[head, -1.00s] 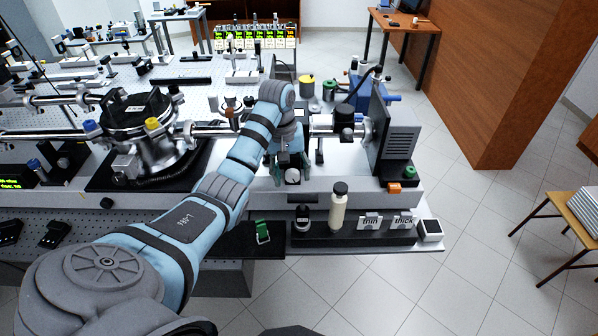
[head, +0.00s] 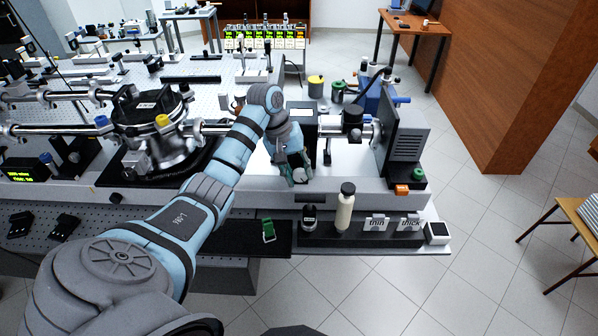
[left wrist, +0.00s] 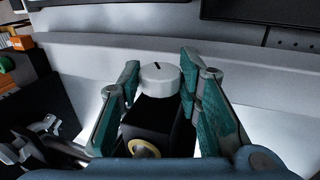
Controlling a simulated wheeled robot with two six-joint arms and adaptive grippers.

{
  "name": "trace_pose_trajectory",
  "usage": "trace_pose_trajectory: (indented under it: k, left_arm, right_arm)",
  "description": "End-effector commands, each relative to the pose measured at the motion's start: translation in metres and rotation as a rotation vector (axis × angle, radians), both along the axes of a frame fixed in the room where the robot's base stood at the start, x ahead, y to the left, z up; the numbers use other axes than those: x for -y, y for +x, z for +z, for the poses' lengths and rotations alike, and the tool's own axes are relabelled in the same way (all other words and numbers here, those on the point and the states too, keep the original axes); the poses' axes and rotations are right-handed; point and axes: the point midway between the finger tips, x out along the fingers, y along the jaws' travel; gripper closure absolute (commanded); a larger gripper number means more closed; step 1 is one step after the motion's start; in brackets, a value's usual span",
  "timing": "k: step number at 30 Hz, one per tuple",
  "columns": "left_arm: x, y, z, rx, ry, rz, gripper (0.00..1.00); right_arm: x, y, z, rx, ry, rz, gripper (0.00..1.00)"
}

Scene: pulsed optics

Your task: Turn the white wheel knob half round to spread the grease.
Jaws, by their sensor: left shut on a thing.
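The white wheel knob (left wrist: 160,79) is a small round white cap with a dark line on its top, on a black block in the left wrist view. In the head view the knob (head: 299,175) shows small at the front of the pale machine. My left gripper (left wrist: 159,84) has its teal fingers on either side of the knob and is shut on it. In the head view the left gripper (head: 299,170) reaches down to the knob and partly covers it. The grease itself cannot be made out. My right gripper is not in view.
A black tray (head: 330,232) in front holds a cream bottle (head: 345,209) and the cards "thin" (head: 377,224) and "thick" (head: 409,224). A green-banded item (head: 269,230) lies to the left. A dark grey finned housing (head: 407,142) stands right of the knob.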

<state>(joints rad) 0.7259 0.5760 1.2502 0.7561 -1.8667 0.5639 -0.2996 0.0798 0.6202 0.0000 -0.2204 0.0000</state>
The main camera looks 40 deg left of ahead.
Motion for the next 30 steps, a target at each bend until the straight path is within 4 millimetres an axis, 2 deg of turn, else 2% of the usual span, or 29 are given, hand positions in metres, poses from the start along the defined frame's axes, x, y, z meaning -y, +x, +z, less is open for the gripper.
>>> trace_pose_trajectory:
  k: [14, 30]
  left_arm:
    - [-0.007, -0.004, -0.006, 0.261, -0.342, 0.004, 0.96]
    - [-0.01, -0.005, -0.015, 0.535, -0.694, 0.002, 0.96]
  right_arm:
    - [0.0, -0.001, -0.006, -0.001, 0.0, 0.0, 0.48]
    - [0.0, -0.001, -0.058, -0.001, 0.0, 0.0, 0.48]
